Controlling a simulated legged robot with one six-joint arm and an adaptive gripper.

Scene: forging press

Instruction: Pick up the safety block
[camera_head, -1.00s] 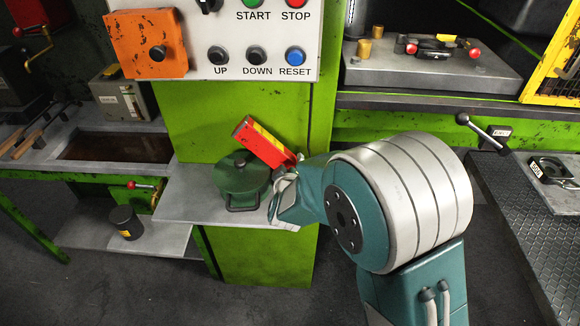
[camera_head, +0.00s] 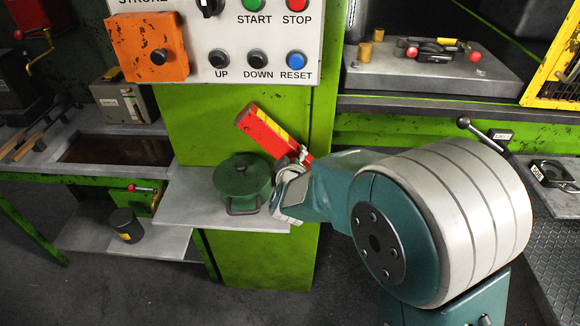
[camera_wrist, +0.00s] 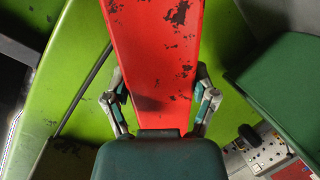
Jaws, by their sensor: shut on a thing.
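The safety block (camera_head: 266,131) is a red bar with a yellow stripe and worn dark patches. It is tilted in the head view, above and behind the green lidded pot, clear of the shelf as far as I can see. My gripper (camera_head: 304,158) is shut on the block near its lower right end. In the wrist view the block (camera_wrist: 158,50) fills the middle, and the two fingers of my gripper (camera_wrist: 160,105) press on its sides. Its lower end is hidden behind my wrist in that view.
A green lidded pot (camera_head: 243,180) stands on the grey shelf (camera_head: 192,205), close to my gripper. The control panel (camera_head: 225,68) with buttons and an orange box (camera_head: 150,48) is above. A press bed (camera_head: 430,82) is at right. A dark canister (camera_head: 126,224) sits lower left.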

